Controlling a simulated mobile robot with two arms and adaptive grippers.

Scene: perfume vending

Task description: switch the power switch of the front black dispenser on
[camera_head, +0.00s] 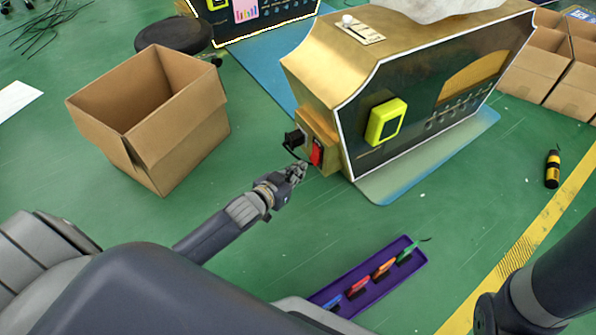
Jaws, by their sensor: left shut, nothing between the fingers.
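The front black dispenser (375,95) stands at the centre right, with a gold top, a dark front panel and a yellow-green box on that panel. I cannot tell the switch's position. My left gripper (298,167) is shut and empty, its tips just left of and slightly below the switch. I cannot tell whether they touch it. My right arm shows at the lower right edge; its gripper is out of view.
An open cardboard box (185,130) stands left of the dispenser. A purple tray (345,290) with several coloured items lies in front. More boxes (545,65) stand at the right. A black and yellow bottle (552,170) is near the yellow line. Another dispenser (265,20) stands behind.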

